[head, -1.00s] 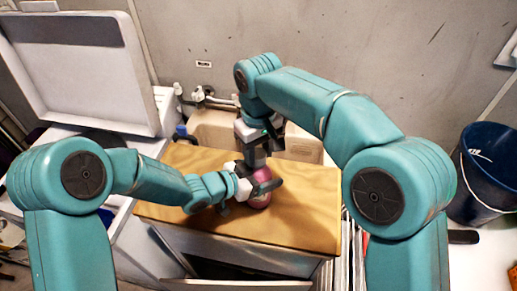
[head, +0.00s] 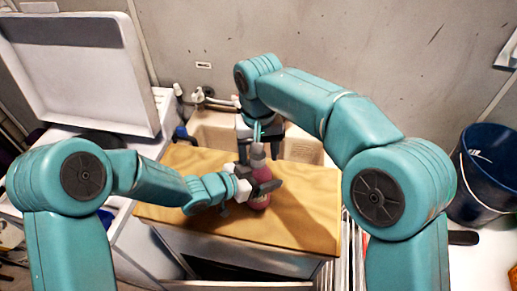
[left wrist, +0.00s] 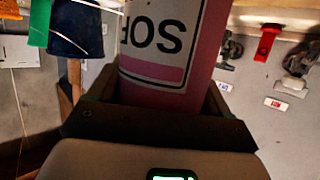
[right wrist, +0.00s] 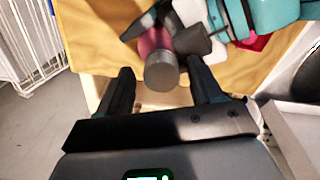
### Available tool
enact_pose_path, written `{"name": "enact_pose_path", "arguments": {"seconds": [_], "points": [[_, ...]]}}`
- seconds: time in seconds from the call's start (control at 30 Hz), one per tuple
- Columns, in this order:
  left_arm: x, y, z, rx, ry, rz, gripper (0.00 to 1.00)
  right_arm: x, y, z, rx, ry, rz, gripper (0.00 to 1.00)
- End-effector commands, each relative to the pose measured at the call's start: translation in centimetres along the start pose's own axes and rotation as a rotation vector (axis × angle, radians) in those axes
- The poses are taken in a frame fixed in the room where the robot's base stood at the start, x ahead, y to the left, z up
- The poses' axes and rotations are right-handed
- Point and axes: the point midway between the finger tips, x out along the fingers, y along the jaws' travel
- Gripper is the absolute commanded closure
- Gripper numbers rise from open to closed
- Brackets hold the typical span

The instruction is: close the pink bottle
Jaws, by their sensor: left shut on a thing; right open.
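The tan cabinet top (head: 185,205) is otherwise clear. A beige sink (head: 215,130) with a tap stands behind it. A white washer with a raised lid (head: 80,75) is at the left. A dark blue bucket (head: 490,175) is at the right.

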Motion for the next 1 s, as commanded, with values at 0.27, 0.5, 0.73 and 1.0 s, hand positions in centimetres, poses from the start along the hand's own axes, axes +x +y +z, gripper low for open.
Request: {"name": "enact_pose_path", "arguments": {"seconds": [0.27, 0.5, 0.73, 1.0], "points": [[0.0, 0.1, -0.1, 0.002, 0.002, 0.001, 1.00, -3.3, -0.2, 0.0, -0.002, 0.003, -0.004, 0.29], [0.0, 0.0, -0.1, 0.002, 0.002, 0.001, 1.00, -8.8, -0.1, -0.1, -0.001, 0.003, -0.002, 0.29], [0.0, 0.0, -0.1, 0.002, 0.002, 0.001, 1.00, -11.3, 0.0, -0.1, 0.000, 0.001, 0.000, 0.29], [0.0, 0.0, -0.1, 0.002, 0.002, 0.000, 1.00, -12.0, 0.0, 0.0, 0.000, 0.000, 0.000, 0.29]]}}
